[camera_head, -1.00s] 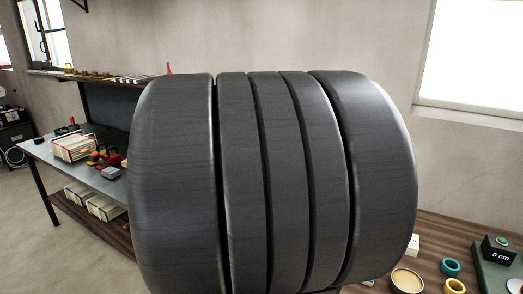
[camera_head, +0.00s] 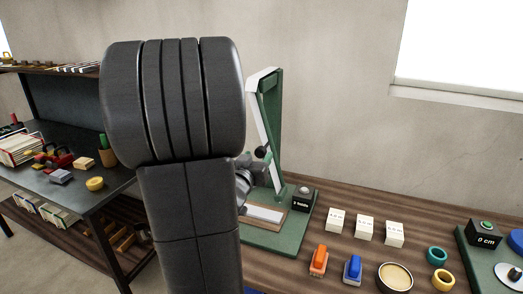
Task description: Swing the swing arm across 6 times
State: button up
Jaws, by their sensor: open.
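The swing-arm device stands on the wooden table, with a green upright (camera_head: 274,125) on a green base plate (camera_head: 262,241). A pale swing arm (camera_head: 255,108) hangs from the top of the upright, with a black ball (camera_head: 260,153) near its lower end. A small black box (camera_head: 303,196) with a light button on top sits on the base; its writing is too small to read surely. My gripper (camera_head: 258,172) is open, close to the black ball. My own arm hides much of it and the left side of the device; I cannot tell whether it touches the ball.
White blocks (camera_head: 365,228), an orange stapler-like item (camera_head: 318,261), a blue one (camera_head: 352,269), a round tin (camera_head: 395,277) and rings (camera_head: 437,255) lie right of the device. A "0 cm" box (camera_head: 486,233) stands far right. A cluttered metal bench (camera_head: 75,193) stands left.

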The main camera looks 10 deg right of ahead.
jog(key=shift+x, duration=2.6)
grip_shut()
